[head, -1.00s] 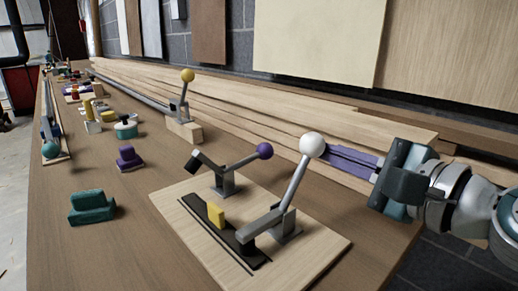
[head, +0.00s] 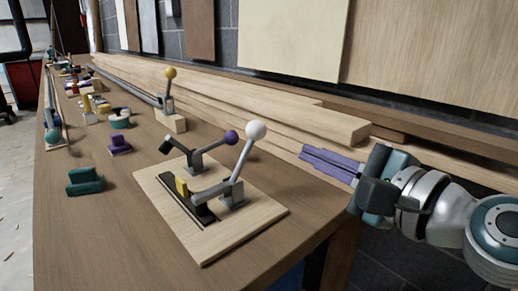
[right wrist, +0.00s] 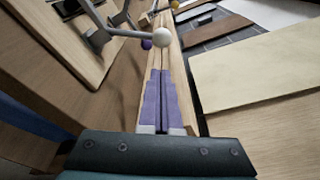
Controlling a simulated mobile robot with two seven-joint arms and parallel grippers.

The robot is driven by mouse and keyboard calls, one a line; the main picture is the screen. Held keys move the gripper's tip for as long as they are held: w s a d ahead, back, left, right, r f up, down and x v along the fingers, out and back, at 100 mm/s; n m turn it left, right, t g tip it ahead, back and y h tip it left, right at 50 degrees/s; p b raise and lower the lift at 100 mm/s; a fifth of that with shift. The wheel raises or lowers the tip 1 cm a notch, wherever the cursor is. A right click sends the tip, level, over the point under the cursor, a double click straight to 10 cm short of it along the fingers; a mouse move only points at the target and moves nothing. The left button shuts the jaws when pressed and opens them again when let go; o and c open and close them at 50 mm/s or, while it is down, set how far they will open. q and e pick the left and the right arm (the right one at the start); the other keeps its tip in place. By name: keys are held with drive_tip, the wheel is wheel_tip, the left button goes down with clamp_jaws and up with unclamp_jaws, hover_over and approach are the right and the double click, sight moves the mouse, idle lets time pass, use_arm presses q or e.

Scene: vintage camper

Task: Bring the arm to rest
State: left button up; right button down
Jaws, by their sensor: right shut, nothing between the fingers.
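My right gripper (head: 304,152) is in the head view at the right of the workbench, with its purple fingers pressed together and nothing between them. The fingers also show in the right wrist view (right wrist: 160,74), pointing away along the timber. A lever with a white ball knob (head: 256,131) stands left of the fingertips, with a gap in the head view. Its wooden board (head: 262,216) carries a second lever with a purple knob (head: 231,137) and a yellow block (head: 182,187) in a dark slot. My left gripper is not in view.
Long timber planks (head: 340,122) lie along the back of the bench (head: 95,235), close behind my fingers. A yellow-knobbed lever (head: 170,73), a teal block (head: 85,181) and a purple block (head: 119,145) stand farther left. Boards hang on the wall. The bench's front left is bare.

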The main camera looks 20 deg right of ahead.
drive_tip(key=s+a+n+g+y+p, duration=0.2)
drive_tip(key=s+a+n+g+p, duration=0.5)
drive_tip(key=s+n, duration=0.45)
drive_tip(key=s+d+r+n+g+h+p, duration=0.1)
drive_tip(key=s+d+n+g+h+p, duration=0.2)
drive_tip(key=s+n, duration=0.35)
drive_tip(key=s+d+r+n+g+h+p, duration=0.25)
drive_tip(key=s+n+p, duration=0.2)
drive_tip(key=s, duration=0.25)
wheel_tip(320, 180, up, 36)
drive_tip(key=p, duration=3.5)
drive_tip(key=shift+n+p, duration=0.35)
drive_tip(key=shift+h, duration=0.25)
